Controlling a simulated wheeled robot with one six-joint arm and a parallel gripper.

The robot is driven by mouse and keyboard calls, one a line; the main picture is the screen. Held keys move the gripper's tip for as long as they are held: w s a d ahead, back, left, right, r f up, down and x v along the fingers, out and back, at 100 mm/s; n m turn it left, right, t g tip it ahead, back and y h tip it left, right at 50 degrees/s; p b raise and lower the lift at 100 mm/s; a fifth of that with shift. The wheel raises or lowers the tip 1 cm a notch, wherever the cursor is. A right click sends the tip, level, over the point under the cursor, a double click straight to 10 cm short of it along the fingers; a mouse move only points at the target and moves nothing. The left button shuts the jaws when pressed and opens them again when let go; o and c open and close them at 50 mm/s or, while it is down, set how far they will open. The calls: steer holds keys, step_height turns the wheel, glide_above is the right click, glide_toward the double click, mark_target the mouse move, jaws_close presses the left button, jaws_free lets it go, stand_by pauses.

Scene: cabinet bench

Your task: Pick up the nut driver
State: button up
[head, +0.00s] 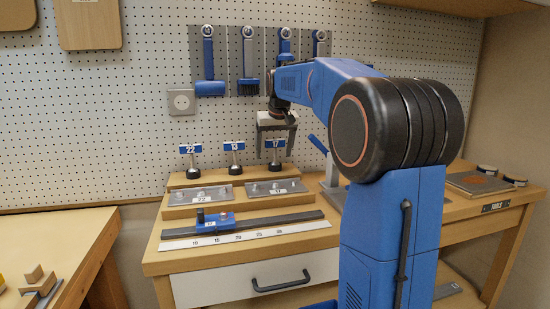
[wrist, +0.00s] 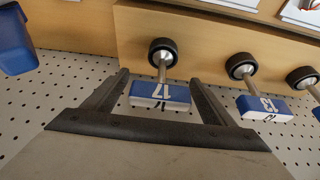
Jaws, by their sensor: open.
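Three nut drivers with blue-and-white numbered T-handles stand upright in a row on a wooden step. They read 22 (head: 191,149), what looks like 13 (head: 234,147) and 17 (head: 275,143). My gripper (head: 276,152) is open, above the step at the 17 driver. In the wrist view, the two fingers of my gripper (wrist: 160,78) lie on either side of the handle of the 17 driver (wrist: 160,92), with gaps showing at both sides. The 13 driver (wrist: 264,108) stands to its right. Contact with the fingers does not show.
Plates with bolts, including one marked 22 (head: 202,195), lie in front of the drivers. A blue sliding block (head: 213,224) sits on a grey rail by a number scale. Brushes (head: 250,65) hang on the pegboard behind. A blue-handled press (head: 318,145) stands right.

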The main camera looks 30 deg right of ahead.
mark_target(274, 140)
steer(key=c, duration=1.3)
steer(key=shift+o, duration=0.2)
steer(key=shift+r, duration=1.6)
steer(key=shift+s+r, duration=0.15)
steer(key=shift+r, duration=0.05)
steer(key=s+a, duration=0.2)
steer(key=s, duration=0.6)
steer(key=s+a, duration=0.3)
steer(key=s, duration=0.6)
